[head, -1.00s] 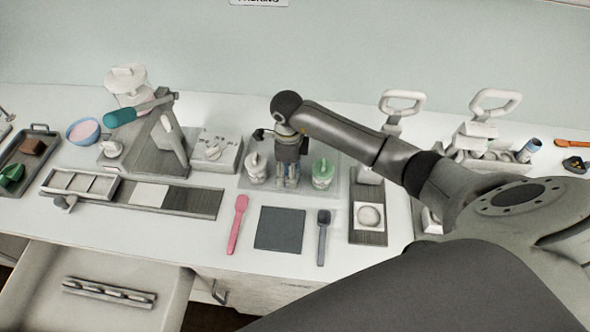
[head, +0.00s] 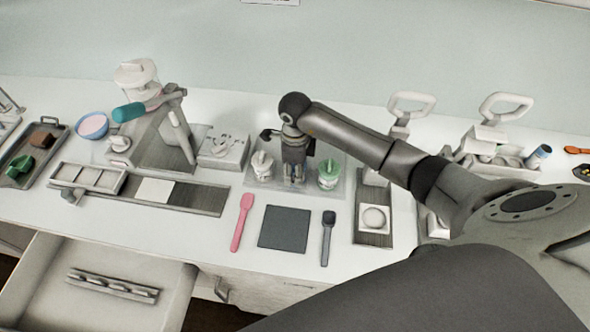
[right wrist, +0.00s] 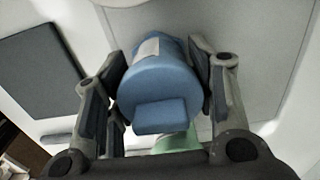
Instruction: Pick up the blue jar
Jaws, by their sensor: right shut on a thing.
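The blue jar (right wrist: 161,90) shows in the right wrist view, with a round blue lid and a raised block on top. It sits between the two fingers of my right gripper (right wrist: 160,95), which is shut on it. In the head view my right gripper (head: 293,172) points down over a pale tray (head: 338,188), between a white jar (head: 262,166) and a green-lidded jar (head: 328,174). The blue jar is mostly hidden there by the gripper, and I cannot tell whether it touches the tray. My left gripper is not in view.
A pink spatula (head: 243,221), a dark square mat (head: 285,228) and a dark spatula (head: 327,237) lie in front. A press with a teal handle (head: 129,112) stands left. A drawer (head: 109,273) is open at lower left.

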